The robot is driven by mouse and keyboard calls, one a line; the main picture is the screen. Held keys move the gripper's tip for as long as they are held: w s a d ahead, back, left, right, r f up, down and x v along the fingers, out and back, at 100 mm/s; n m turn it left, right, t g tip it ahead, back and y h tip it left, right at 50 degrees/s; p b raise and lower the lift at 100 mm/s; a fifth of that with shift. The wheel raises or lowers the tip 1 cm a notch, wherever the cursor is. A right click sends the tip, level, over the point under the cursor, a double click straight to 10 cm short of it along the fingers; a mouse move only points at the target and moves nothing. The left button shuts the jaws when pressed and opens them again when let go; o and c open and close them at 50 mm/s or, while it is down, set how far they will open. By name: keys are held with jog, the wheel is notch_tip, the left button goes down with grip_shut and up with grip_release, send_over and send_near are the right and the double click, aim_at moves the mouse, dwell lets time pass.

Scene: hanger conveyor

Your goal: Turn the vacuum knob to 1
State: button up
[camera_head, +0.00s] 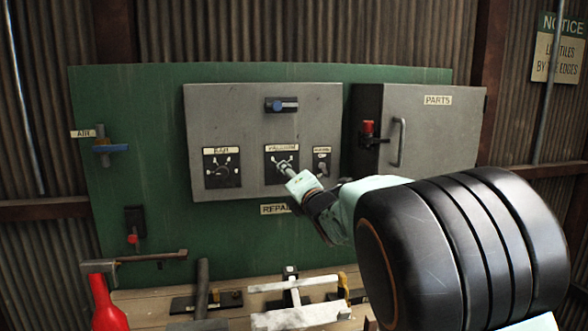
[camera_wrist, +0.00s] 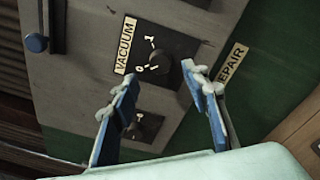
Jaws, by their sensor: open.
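The vacuum knob (camera_wrist: 158,63) is a small dark round knob on a black plate beside the VACUUM label (camera_wrist: 125,45). White 0 and 1 marks show beside it in the wrist view; where its pointer stands is too small to tell. In the head view the vacuum plate (camera_head: 281,154) sits mid-panel, its lower part hidden by my gripper (camera_head: 288,172). In the wrist view my gripper (camera_wrist: 160,78) is open, its blue fingers apart with nothing between them. The knob lies just beyond the fingertips, roughly between them; contact cannot be told.
The parts cabinet (camera_head: 440,130) stands right. A bench with tools (camera_head: 300,316) and a red bottle (camera_head: 106,306) lies below.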

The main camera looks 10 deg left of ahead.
jog(key=shift+p+x, duration=0.7)
jog(key=shift+x, duration=1.75)
grip_shut()
